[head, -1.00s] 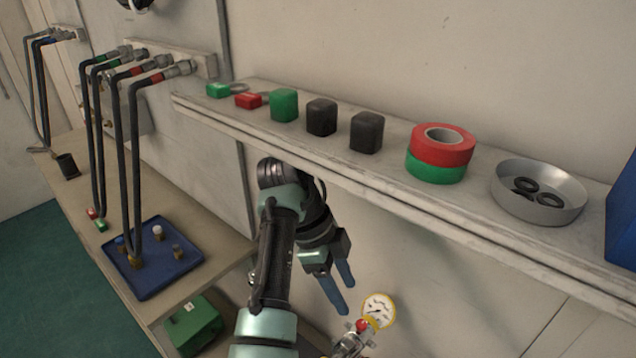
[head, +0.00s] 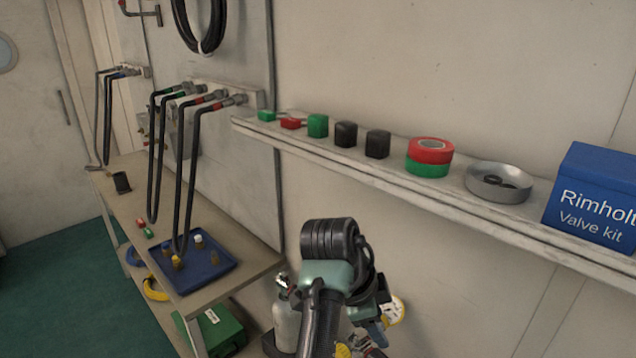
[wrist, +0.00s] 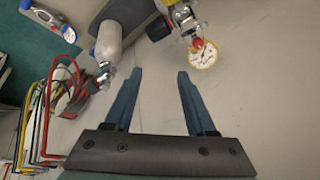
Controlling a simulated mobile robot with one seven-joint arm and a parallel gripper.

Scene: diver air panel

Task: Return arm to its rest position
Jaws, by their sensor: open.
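My gripper (wrist: 160,85) is open in the wrist view, with its two blue fingers spread and nothing between them. In the head view my gripper (head: 378,335) hangs low, below the wall shelf (head: 400,192) and to the right of the workbench (head: 268,265). My folded arm hides part of it there. A round gauge (wrist: 203,55) with a yellow rim is beyond the right finger in the wrist view, apart from it. The gauge also shows partly behind my gripper in the head view (head: 396,310).
On the shelf are coloured blocks, red and green tape rolls (head: 430,157), a metal dish (head: 498,182) and a blue box (head: 596,195). Hoses (head: 155,160) hang over a blue tray (head: 212,268) on the bench. A grey cylinder (head: 287,322) stands left of my arm.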

